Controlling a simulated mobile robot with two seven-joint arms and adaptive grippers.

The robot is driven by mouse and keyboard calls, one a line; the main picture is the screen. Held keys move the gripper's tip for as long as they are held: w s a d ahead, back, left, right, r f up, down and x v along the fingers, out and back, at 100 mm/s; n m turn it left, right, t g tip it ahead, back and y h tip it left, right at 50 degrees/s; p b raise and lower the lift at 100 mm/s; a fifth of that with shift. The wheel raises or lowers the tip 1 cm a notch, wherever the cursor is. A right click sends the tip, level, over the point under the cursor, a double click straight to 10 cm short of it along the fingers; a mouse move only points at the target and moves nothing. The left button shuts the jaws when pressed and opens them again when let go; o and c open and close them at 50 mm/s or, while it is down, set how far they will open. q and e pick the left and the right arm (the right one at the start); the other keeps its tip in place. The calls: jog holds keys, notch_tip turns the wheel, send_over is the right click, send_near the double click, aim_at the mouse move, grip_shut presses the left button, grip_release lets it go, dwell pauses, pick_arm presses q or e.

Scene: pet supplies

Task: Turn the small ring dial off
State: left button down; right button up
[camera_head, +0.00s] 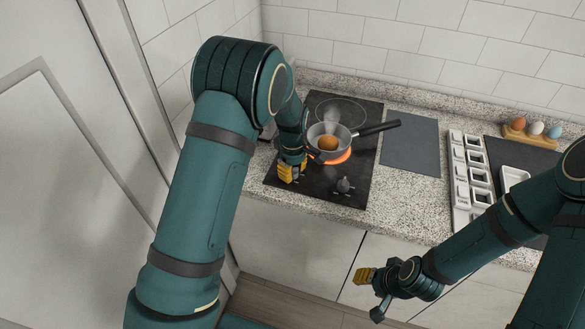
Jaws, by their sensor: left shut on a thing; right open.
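The black cooktop (318,188) stands on the counter with a grey pot (318,136) on a ring that glows orange (345,156). A dark dial (344,186) shows at the cooktop's front right, with nothing touching it. My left gripper (290,173) points down at the cooktop's front left. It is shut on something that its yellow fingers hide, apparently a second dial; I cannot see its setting. My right gripper (368,290) is open and empty, low in front of the cabinets.
The pot's black handle (378,127) sticks out to the right. A larger unlit ring (341,108) lies behind the pot. A dark mat (410,145), a white compartment tray (457,168) and an egg holder (530,138) are on the right.

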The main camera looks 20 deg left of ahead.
aim_at(293, 168)
pick_arm(q)
jog(key=n+p, duration=0.2)
jog(key=n, duration=0.4)
jog(key=shift+r+p, duration=0.1)
jog(key=shift+p, duration=0.3)
jog(key=n+p, duration=0.1)
jog(key=n, duration=0.3)
jog(key=shift+p, duration=0.4)
jog(key=shift+n+p, duration=0.7)
jog(key=shift+n, duration=0.9)
jog(key=c, duration=0.6)
grip_release()
notch_tip(293, 168, up, 12)
jog(key=shift+f, duration=0.1)
